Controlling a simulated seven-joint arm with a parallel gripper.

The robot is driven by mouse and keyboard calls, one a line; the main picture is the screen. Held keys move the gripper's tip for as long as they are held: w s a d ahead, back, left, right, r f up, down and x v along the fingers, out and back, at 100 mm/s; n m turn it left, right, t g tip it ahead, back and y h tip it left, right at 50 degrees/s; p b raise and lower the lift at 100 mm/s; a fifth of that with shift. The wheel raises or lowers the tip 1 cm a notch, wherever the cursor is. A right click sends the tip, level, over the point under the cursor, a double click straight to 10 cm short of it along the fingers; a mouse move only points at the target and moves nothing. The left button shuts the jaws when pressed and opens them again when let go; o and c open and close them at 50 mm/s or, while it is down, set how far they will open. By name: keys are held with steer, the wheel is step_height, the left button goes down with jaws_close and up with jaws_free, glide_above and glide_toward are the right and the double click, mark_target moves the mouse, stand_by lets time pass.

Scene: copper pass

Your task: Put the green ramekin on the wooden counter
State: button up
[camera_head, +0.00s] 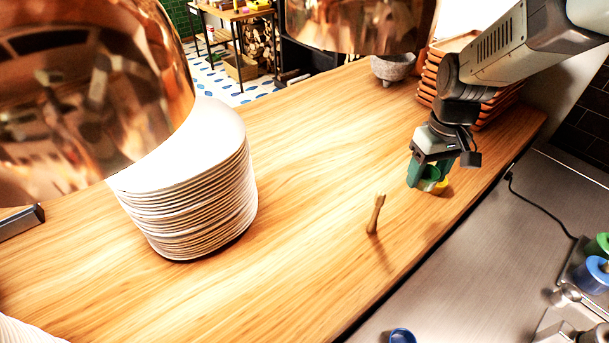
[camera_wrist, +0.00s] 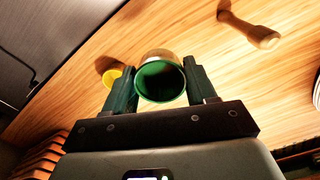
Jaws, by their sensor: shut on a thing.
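My gripper (camera_head: 430,178) has dark green fingers and is shut on a green ramekin (camera_wrist: 160,80), one finger on each side of its rim. In the head view the ramekin (camera_head: 431,173) is partly hidden by the fingers. It is over the right part of the wooden counter (camera_head: 310,170), near the edge on the steel side. I cannot tell whether its base touches the wood. A yellow ramekin (camera_head: 441,188) is close beside it and also shows in the wrist view (camera_wrist: 113,77).
A wooden pestle (camera_head: 375,214) stands left of my gripper. A tall white plate stack (camera_head: 205,200) is on the left. A stone mortar (camera_head: 393,68) and stacked terracotta trays (camera_head: 430,80) are behind. Copper lamps (camera_head: 90,90) hang above. A blue ramekin (camera_head: 402,336) is on the steel surface.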

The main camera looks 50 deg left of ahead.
mark_target(405, 212)
steer(key=shift+s+a+r, duration=0.1)
steer(key=shift+s+a, duration=0.3)
steer(key=shift+s, duration=0.1)
step_height(405, 212, down, 10)
stand_by(0.4)
steer(key=o, duration=1.1)
steer(key=shift+c, duration=0.2)
step_height(405, 212, up, 12)
steer(key=shift+r, duration=0.1)
